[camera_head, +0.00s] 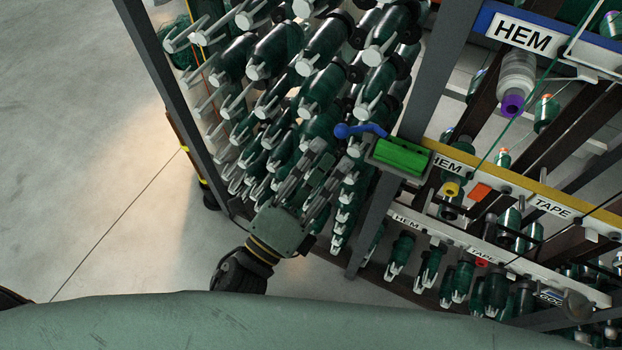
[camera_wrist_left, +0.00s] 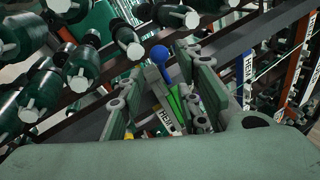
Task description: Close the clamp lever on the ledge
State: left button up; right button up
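The clamp lever (camera_head: 360,130) is a blue arm with a round ball end. It stands out to the left from the ledge, above a bright green clamp block (camera_head: 402,155). My left gripper (camera_head: 312,170) is below and left of the lever, fingers apart and nothing between them. In the left wrist view the blue ball (camera_wrist_left: 159,54) shows between the open fingers (camera_wrist_left: 150,75), farther off, with the green block (camera_wrist_left: 175,101) partly behind the right finger. I see no contact with the lever. My right gripper is not in view.
A rack of green thread spools (camera_head: 290,75) on pegs fills the space behind my left gripper. A dark upright post (camera_head: 380,215) runs below the clamp. Labelled rails (camera_head: 520,195) with hanging bobbins lie to the right. Open floor (camera_head: 80,150) is at left.

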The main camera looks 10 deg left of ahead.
pick_arm(q)
jog(key=shift+v, duration=2.15)
